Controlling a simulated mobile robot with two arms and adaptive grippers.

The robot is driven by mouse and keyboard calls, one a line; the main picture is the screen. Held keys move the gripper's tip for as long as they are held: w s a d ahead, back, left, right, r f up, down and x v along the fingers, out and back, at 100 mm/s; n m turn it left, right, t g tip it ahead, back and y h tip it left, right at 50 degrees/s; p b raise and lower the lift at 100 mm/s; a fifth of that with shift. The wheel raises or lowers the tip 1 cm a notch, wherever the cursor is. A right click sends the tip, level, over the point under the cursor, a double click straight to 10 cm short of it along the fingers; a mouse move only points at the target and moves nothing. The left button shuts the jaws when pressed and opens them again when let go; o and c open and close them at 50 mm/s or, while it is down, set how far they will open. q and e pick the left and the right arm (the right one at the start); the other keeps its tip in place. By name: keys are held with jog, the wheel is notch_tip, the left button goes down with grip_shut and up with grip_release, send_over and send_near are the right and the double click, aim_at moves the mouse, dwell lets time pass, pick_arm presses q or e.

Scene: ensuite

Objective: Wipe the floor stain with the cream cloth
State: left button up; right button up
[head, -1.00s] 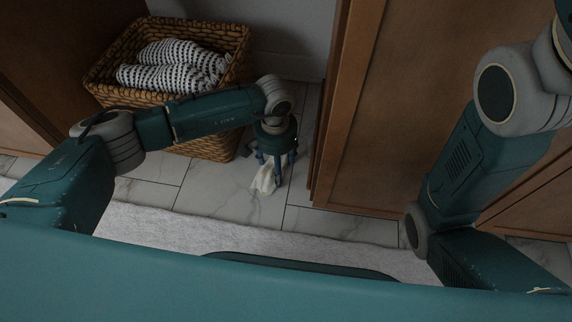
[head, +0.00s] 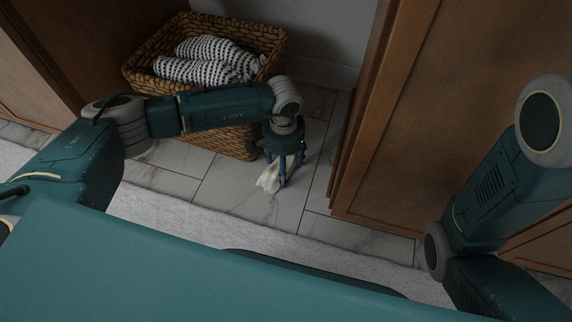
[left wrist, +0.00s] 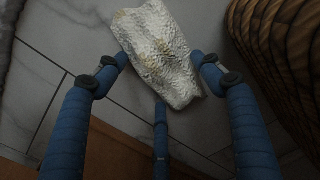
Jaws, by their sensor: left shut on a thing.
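The cream cloth (head: 268,179) hangs crumpled from my left gripper (head: 284,172), low over the marble floor tiles in front of the wicker basket. In the left wrist view the cloth (left wrist: 155,45) is a pale, wrinkled piece with yellowish marks, between the blue fingers. Whether it touches the floor I cannot tell. No stain stands out on the floor; only grey tile veining shows, and the cloth and gripper hide part of the tiles. My right arm is at the right of the head view, but its gripper is out of the picture.
The wicker basket (head: 155,82) with black-and-white towels (head: 205,62) stands close behind my left forearm. A brown wooden cabinet (head: 400,130) rises just right of the gripper. A light rug (head: 165,217) lies nearer me. Bare tiles (head: 240,185) lie between.

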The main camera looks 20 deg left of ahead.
pick_arm(q)
jog(key=shift+r+p, duration=2.15)
jog(key=shift+r, duration=0.8)
jog(key=shift+r+p, duration=1.1)
jog(key=shift+r, duration=0.45)
